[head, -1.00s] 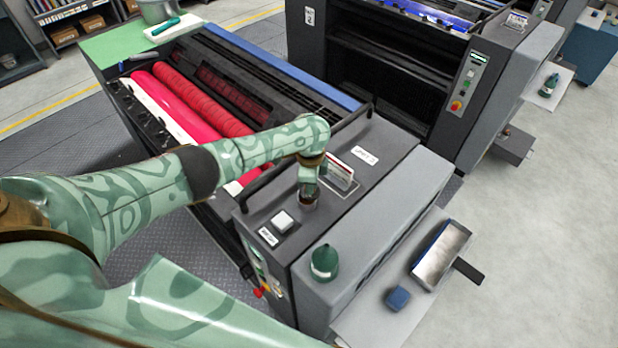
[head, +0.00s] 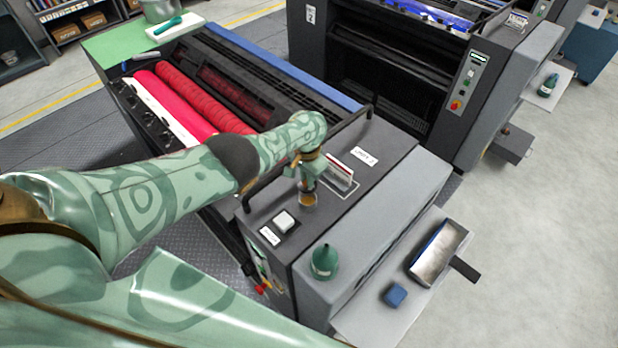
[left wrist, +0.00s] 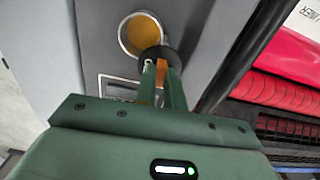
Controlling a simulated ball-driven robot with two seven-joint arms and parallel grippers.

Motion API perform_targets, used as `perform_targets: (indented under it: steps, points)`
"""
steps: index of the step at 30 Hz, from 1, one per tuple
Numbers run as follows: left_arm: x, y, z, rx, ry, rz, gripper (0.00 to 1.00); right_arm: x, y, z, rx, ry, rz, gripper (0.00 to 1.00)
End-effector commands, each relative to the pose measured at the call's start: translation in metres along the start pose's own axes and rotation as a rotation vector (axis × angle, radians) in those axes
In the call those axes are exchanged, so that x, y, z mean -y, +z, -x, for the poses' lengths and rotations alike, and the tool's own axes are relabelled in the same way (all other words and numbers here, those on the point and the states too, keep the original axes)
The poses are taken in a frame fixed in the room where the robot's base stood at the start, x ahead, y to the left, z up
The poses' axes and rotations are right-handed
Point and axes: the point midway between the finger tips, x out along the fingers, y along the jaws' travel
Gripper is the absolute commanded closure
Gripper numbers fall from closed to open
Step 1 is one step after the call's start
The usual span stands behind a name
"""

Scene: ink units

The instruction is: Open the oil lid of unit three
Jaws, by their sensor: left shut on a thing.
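Unit three is the near grey machine (head: 385,150), with a label (head: 364,157) on its top. Its round oil opening (head: 308,199) shows amber oil inside a pale metal rim. It also shows in the left wrist view (left wrist: 143,33). My left gripper (head: 307,184) is just above the opening. In the left wrist view the left gripper (left wrist: 160,75) is shut on a small dark round lid (left wrist: 158,55), which appears beside the opening's rim. Whether the lid is still joined to the rim is hidden. My right gripper is not in view.
A card holder (head: 339,172) and a black handle rail (head: 265,183) stand close to the gripper. Red rollers (head: 200,95) lie behind.

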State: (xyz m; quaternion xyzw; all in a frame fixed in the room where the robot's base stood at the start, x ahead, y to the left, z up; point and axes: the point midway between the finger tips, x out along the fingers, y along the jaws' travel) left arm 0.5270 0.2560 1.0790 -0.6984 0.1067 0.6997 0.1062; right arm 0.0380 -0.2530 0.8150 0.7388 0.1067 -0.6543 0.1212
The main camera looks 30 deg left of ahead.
Motion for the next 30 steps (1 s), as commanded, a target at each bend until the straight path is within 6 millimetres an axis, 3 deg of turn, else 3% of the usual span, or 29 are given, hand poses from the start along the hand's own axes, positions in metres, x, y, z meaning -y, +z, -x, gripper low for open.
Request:
perform_targets:
  steps: [12, 30]
  points:
    - [0.0077, -0.0007, 0.0014, -0.004, 0.001, 0.264, 1.00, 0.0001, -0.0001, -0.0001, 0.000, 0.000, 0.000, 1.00]
    - [0.0106, -0.0006, 0.0022, -0.006, -0.001, 0.336, 1.00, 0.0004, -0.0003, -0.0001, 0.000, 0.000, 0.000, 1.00]
